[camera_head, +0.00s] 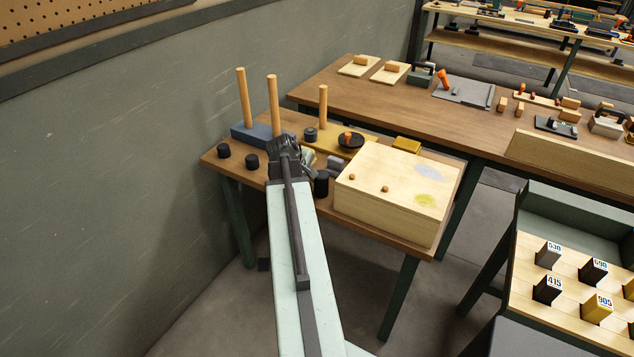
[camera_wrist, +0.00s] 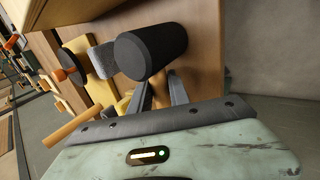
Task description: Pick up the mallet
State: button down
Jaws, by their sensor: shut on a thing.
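The mallet shows as a thick black cylindrical head (camera_wrist: 150,52) in the wrist view, with a short tan part below it between my fingers. My gripper (camera_wrist: 160,93) is shut on that tan part, which looks like the handle. A rough grey block (camera_wrist: 103,60) sits beside the black head; I cannot tell whether it belongs to the mallet. In the head view my gripper (camera_head: 308,157) is over the wooden bench, and a black end of the mallet (camera_head: 321,185) shows just below it. My arm hides most of the mallet. I cannot tell whether it touches the bench.
Wooden pegs rise from a blue base (camera_head: 248,133) and a yellow base (camera_head: 366,142) close by. Black knobs (camera_head: 252,161) are at left. A pale wooden box (camera_head: 385,205) stands close on the right. A grey wall (camera_head: 120,170) is at left.

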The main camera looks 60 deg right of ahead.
jog(key=shift+r, duration=0.1)
notch_tip(320, 180, up, 10)
jog(key=p, duration=1)
jog(key=shift+w, duration=0.1)
